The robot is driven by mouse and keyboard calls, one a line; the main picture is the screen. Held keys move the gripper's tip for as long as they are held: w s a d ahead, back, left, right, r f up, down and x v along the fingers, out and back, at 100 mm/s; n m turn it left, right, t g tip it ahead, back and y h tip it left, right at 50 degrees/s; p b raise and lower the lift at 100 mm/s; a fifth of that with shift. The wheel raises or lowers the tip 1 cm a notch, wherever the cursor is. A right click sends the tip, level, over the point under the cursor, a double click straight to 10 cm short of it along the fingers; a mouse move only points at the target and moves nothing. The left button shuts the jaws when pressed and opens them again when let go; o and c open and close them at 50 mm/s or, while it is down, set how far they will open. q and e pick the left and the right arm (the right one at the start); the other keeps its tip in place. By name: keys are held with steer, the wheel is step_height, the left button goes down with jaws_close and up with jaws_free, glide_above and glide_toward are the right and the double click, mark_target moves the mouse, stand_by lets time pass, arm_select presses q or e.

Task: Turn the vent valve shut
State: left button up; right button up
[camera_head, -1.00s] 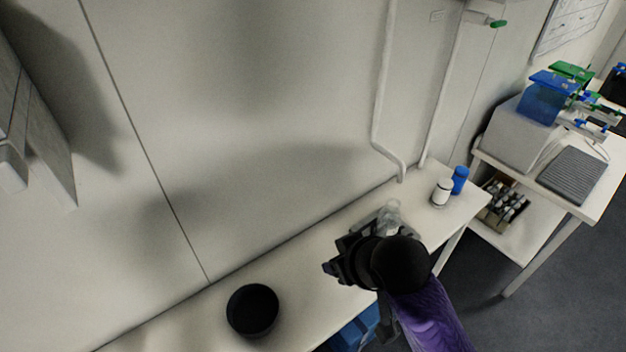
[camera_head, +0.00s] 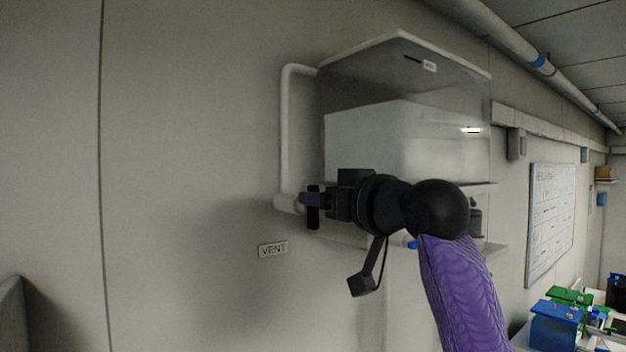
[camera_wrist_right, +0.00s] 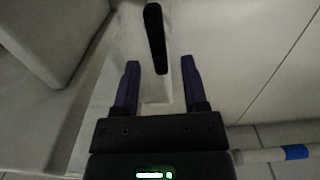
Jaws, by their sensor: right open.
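The vent valve shows as a black lever handle (camera_head: 313,218) at the lower end of a white pipe (camera_head: 286,130) on the wall. In the head view the handle looks upright, partly behind my gripper. My right gripper (camera_head: 308,199) is at the handle. In the right wrist view the black handle (camera_wrist_right: 154,35) lies nearly in line with the fingers. Its near end reaches between the two purple fingertips of my right gripper (camera_wrist_right: 160,64). The fingers are apart, with a visible gap on each side of the handle. My left gripper is not in view.
A VENT label (camera_head: 273,250) is on the wall below the valve. A clear-walled box (camera_head: 405,75) is mounted right of the pipe, close behind my right wrist. A whiteboard (camera_head: 551,222) and blue and green lab items (camera_head: 557,325) are farther right. The wall to the left is bare.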

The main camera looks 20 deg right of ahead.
steer(key=shift+p+x, duration=0.5)
steer(key=shift+x, duration=0.65)
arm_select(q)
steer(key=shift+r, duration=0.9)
arm_select(e)
steer(key=shift+w, duration=0.2)
steer(key=shift+a, duration=0.1)
jaws_close()
